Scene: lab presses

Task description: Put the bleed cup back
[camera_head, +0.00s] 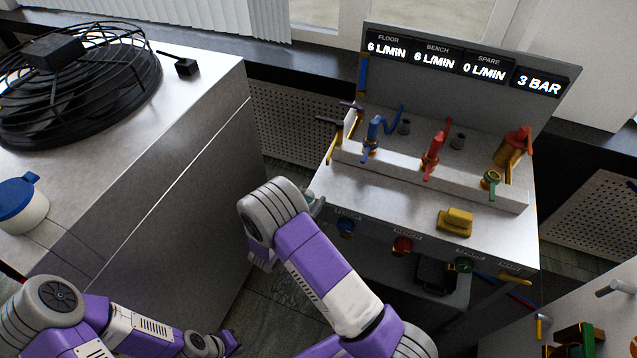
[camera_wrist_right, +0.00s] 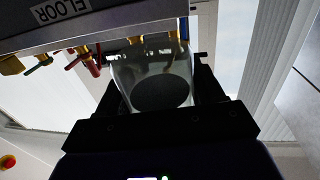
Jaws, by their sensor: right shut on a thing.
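In the right wrist view the bleed cup (camera_wrist_right: 150,68) is a clear, see-through cup with a dark round area. It sits between the black fingers of my right gripper (camera_wrist_right: 160,78), which is shut on it. In the head view my right wrist is beside the left edge of the valve bench (camera_head: 390,192), and it hides most of the gripper and cup. Brass fittings (camera_wrist_right: 170,38) show behind the cup in the wrist view; I cannot tell whether they touch. My left gripper (camera_head: 232,345) is low at the bottom left, its fingers unclear.
The bench carries a blue valve (camera_head: 372,133), a red valve (camera_head: 434,153) and a yellow block (camera_head: 456,221). Coloured knobs line its front. A display panel (camera_head: 465,65) stands behind. At left, a grey cabinet (camera_head: 195,150) bears a fan (camera_head: 75,85) and a blue-lidded jar (camera_head: 20,207).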

